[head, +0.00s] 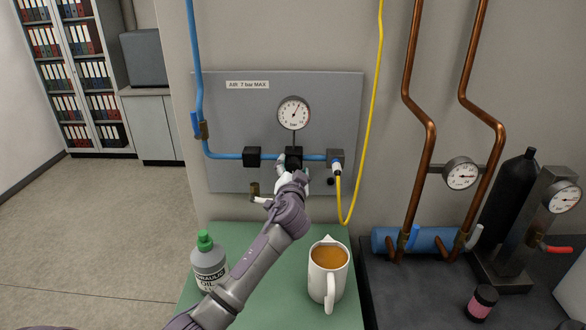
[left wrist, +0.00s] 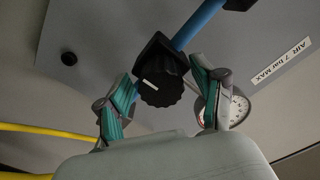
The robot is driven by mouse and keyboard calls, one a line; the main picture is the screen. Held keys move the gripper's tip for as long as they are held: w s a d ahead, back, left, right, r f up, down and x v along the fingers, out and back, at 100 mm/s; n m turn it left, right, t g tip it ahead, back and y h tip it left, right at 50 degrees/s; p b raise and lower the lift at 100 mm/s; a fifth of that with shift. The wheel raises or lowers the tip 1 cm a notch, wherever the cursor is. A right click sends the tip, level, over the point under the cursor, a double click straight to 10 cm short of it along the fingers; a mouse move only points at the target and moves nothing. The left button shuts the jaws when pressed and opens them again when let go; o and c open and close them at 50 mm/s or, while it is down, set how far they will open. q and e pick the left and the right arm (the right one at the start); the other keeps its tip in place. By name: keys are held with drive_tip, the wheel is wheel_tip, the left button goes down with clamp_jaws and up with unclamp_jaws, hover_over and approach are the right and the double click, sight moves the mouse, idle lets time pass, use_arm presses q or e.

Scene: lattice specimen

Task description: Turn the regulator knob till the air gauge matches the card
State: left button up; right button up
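The air gauge (head: 294,112) is a round white dial on the grey panel. Its needle points up and a little right; the exact reading is too small to tell. A white card (head: 247,85) reads "AIR 7 bar MAX". The black regulator (head: 293,157) sits below the gauge on the blue pipe. Its ribbed black knob (left wrist: 161,90) has a pale mark in the left wrist view. My left gripper (head: 283,178) is just below the regulator. In the left wrist view its fingers (left wrist: 163,92) are open, one on each side of the knob, with gaps visible. My right gripper is out of view.
A yellow hose (head: 371,110) hangs right of the regulator. A white mug (head: 328,274) and a green-capped oil bottle (head: 209,262) stand on the green bench top, either side of my left arm. Copper pipes (head: 412,100) and other gauges are at right.

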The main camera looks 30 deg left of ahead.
use_arm(q)
drive_tip(key=shift+s+d, duration=0.1)
drive_tip(key=shift+s, duration=0.05)
drive_tip(key=v, duration=1.1)
drive_tip(key=shift+s, duration=0.3)
